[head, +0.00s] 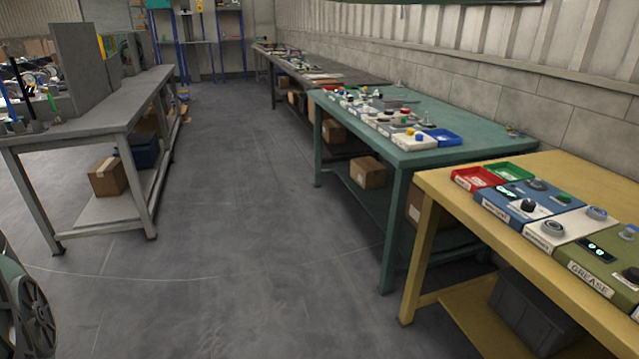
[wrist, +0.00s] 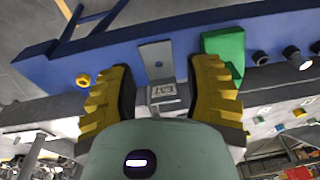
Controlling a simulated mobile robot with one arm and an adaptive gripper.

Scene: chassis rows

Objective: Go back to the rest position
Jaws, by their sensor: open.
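My gripper (wrist: 163,75) shows in the wrist view with its two yellow ridged fingers spread wide apart. It is open, and I see nothing held between the fingers. Beyond the gap lies a long blue surface (wrist: 55,72) with a grey metal plate (wrist: 156,58) on it. A green block (wrist: 228,48) is just beyond the right finger. The distance from the fingers to these things cannot be told. My gripper does not show in the head view.
A yellow table (head: 560,168) with labelled control boxes and red and green trays stands at right. A teal table (head: 460,108) with a blue tray (head: 443,137) stands behind it. A grey workbench (head: 112,112) is at left. The floor aisle (head: 235,200) between is clear.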

